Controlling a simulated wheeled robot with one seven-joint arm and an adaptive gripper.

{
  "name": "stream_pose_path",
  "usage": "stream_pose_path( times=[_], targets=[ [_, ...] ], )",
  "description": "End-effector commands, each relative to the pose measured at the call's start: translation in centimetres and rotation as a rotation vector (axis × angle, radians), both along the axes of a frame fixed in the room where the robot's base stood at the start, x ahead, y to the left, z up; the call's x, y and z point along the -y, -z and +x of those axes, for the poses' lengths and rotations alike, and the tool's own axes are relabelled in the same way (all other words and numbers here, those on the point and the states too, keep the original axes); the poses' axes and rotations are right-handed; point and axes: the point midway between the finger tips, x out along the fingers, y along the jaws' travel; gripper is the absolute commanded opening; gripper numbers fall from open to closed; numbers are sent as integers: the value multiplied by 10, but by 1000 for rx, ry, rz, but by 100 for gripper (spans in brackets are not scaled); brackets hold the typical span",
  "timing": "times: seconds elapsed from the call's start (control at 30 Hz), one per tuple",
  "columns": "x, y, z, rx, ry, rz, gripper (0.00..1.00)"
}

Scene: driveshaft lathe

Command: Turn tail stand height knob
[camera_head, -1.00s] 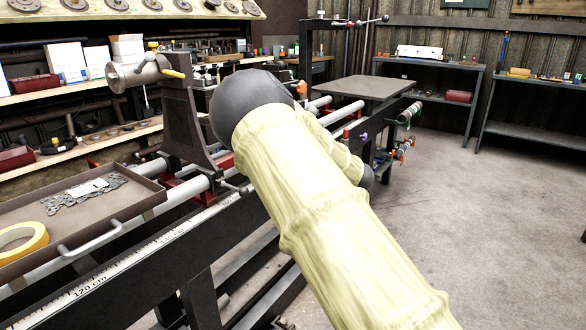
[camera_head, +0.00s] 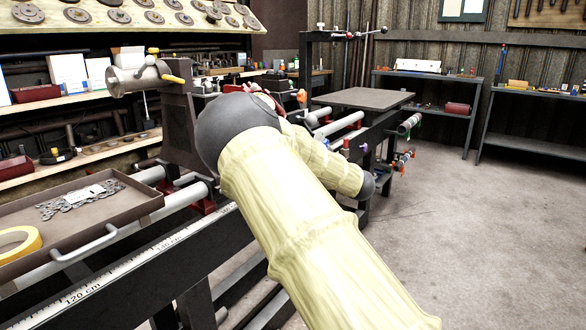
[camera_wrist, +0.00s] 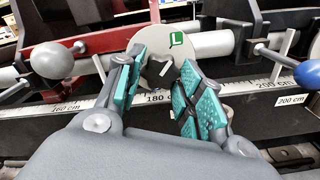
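In the wrist view, a dark knob (camera_wrist: 161,73) sits in front of a white round disc (camera_wrist: 152,40) with a green L-shaped mark. My gripper (camera_wrist: 163,62) has teal-padded fingers spread on both sides of the knob. A gap shows between the knob and the left finger; I cannot tell whether the right finger touches it. In the head view, my gripper is hidden behind my pale-sleeved arm. A dark stand (camera_head: 180,125) with a metal cylinder (camera_head: 130,80) and yellow handles stands on the rails. I cannot tell whether this is the tail stand.
In the wrist view, a grey ball-ended lever (camera_wrist: 52,60) is left and a blue ball knob (camera_wrist: 306,73) right, above a ruler strip (camera_wrist: 260,88). In the head view, a tray (camera_head: 120,213) holds chain and yellow tape. The floor (camera_head: 450,230) at right is clear.

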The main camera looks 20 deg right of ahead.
Motion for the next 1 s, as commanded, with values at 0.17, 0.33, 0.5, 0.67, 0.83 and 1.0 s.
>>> stream_pose_path(
  times=[0.17, 0.33, 0.5, 0.67, 0.83, 1.0],
  targets=[
    [0, 1, 0, -2, 0, 0, 58],
    [-1, 1, 0, -1, 0, 0, 58],
    [2, 1, -3, -2, 0, 0, 58],
    [14, 0, -17, -2, 0, 0, 58],
    [33, 0, -41, -2, 2, 1, 58],
    [52, 1, -65, -2, 3, 0, 58]
  ],
)
